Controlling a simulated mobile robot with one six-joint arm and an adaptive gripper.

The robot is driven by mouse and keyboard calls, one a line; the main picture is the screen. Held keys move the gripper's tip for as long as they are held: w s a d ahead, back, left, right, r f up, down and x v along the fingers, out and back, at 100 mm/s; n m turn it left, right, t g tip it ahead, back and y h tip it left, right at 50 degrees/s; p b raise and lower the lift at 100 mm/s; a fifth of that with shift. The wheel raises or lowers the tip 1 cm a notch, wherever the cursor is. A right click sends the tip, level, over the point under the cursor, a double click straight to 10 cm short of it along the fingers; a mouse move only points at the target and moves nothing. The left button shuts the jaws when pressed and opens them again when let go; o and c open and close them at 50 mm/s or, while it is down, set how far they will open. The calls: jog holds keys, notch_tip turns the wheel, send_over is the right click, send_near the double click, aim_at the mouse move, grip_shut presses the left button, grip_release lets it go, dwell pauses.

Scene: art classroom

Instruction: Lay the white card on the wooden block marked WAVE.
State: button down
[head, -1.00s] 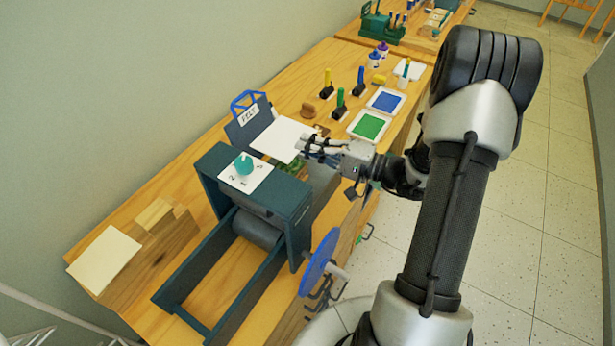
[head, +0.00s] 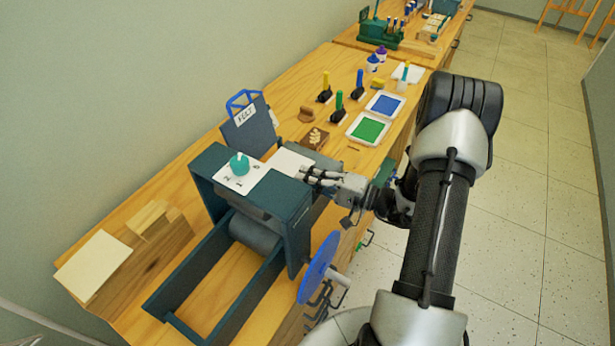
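The white card (head: 289,160) is held by its right edge in my gripper (head: 312,174), just right of the press top. It is roughly level, over the press bed. I cannot tell whether it touches what lies beneath it; that spot is hidden now. A small brown block with a pale carved pattern (head: 314,138) lies on the table just behind the card. No WAVE marking is legible on any block.
The dark teal press (head: 300,222) has a turquoise knob (head: 239,163) on top and a blue handwheel (head: 317,268). A FELT-labelled board (head: 250,127) stands behind. Green (head: 369,129) and blue (head: 385,103) ink trays lie farther back. A cream sheet (head: 94,264) lies on wood at left.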

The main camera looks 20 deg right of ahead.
jog(key=shift+f, duration=0.15)
jog(key=c, duration=1.8)
grip_release()
jog(key=shift+r, duration=0.2)
jog(key=shift+s+d, duration=0.2)
jog(key=shift+d, duration=0.05)
jog(key=p+v, duration=0.2)
jog(key=v, duration=0.9)
jog(key=shift+s, duration=0.2)
jog(key=shift+d, duration=0.15)
